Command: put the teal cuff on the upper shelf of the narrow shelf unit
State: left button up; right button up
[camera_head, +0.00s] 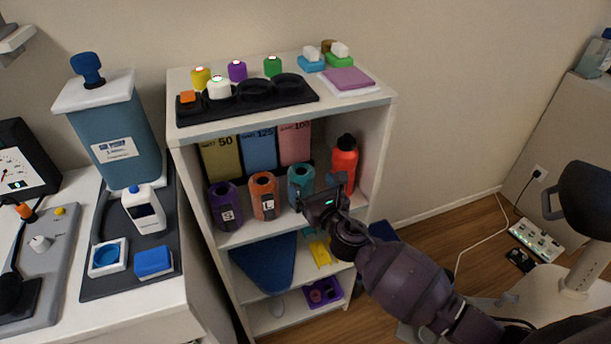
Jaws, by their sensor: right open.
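The teal cuff (300,180) stands upright on the upper shelf (238,236) of the narrow shelf unit (385,100). It is to the right of an orange cuff (263,190) marked L and a purple cuff (223,204) marked S. My right gripper (320,194) is open, just in front and to the right of the teal cuff, and hides part of its lower right side. I see no cuff between its fingers. Whether a finger touches the teal cuff I cannot tell. My left gripper is not in view.
A red bottle (344,160) stands at the right of the shelf, close behind my right gripper. Upright colored folders (258,150) fill the back. Lower shelves hold a blue bag-like item (264,264) and a purple tray (322,292). A black rack (255,97) sits on top.

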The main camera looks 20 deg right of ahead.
jog(key=s+d+f+n+g, duration=0.2)
jog(key=s+f+n, duration=0.2)
jog(key=s+n, duration=0.6)
jog(key=s+d+f+n+g+h, duration=0.1)
jog(key=s+f+n, duration=0.4)
jog(key=s+n, duration=0.5)
jog(key=s+d+f+n+g+h, duration=0.1)
jog(key=s+d+f+n+g, duration=0.2)
jog(key=s+n, duration=0.7)
notch_tip(320, 180, down, 2)
jog(key=d+n, duration=0.1)
jog(key=n, duration=0.4)
jog(key=shift+s+d+n+g, duration=0.3)
jog(key=shift+s+g, duration=0.05)
jog(key=shift+g, duration=0.05)
